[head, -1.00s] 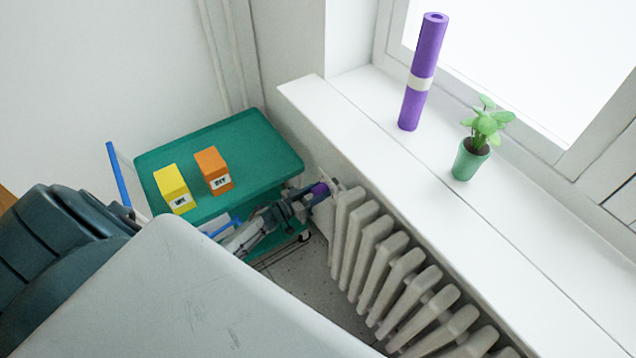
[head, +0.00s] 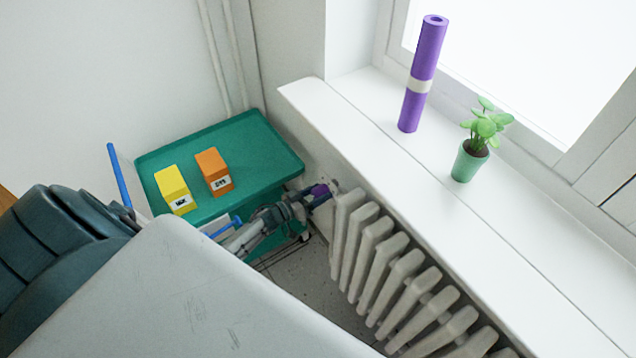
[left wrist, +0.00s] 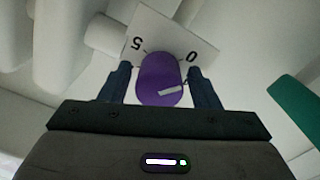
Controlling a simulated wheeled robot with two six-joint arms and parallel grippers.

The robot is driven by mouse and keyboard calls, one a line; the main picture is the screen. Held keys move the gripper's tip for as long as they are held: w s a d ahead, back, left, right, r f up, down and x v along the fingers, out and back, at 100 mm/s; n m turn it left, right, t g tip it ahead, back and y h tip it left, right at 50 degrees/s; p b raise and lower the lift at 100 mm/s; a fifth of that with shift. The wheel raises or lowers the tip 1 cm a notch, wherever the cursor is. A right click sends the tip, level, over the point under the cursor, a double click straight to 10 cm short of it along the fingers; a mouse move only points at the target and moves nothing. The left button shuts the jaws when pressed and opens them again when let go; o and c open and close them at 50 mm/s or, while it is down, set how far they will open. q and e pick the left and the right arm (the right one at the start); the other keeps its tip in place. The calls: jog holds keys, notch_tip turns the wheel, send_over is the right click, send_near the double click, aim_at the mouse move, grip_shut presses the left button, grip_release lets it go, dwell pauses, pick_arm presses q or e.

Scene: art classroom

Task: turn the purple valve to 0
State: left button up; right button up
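My left gripper (head: 308,198) is at the valve. In the left wrist view its fingers (left wrist: 161,84) stand on both sides of the knob, with narrow gaps showing. My right gripper is not in view.
The white ribbed radiator (head: 400,270) runs under the window sill (head: 400,170), which holds a purple roll (head: 424,75) and a potted plant (head: 470,160). A green cart (head: 255,145) with a yellow box (head: 173,188) and an orange box (head: 214,172) stands close behind my left arm.

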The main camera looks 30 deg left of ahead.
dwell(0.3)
pick_arm(q)
jog(key=b+v, duration=0.1)
jog(key=v, duration=0.9)
jog(key=shift+s+a, duration=0.2)
jog(key=shift+s, duration=0.1)
jog(key=s+f+n+g+y, duration=0.1)
jog(key=s+f+g+y, duration=0.25)
jog(key=s+f, duration=0.6)
jog(key=s+f+n+g+y, duration=0.1)
jog(key=s+f+g+y, duration=0.4)
jog(key=f, duration=0.8)
jog(key=s+d+f+m+g, duration=0.1)
jog(key=s+d+f+g, duration=0.1)
jog(key=s, duration=0.6)
jog(key=s+d+f+g, duration=0.2)
jog(key=s+d+f, duration=0.2)
jog(key=s, duration=0.5)
jog(key=s+d+f+m+g, duration=0.1)
jog(key=s+d+f+g, duration=0.2)
jog(key=s, duration=0.6)
notch_tip(320, 180, down, 2)
jog(key=shift+s+f+m+h, duration=0.25)
jog(key=shift+m+h, duration=0.05)
jog(key=shift+h, duration=0.05)
jog(key=shift+d, duration=0.15)
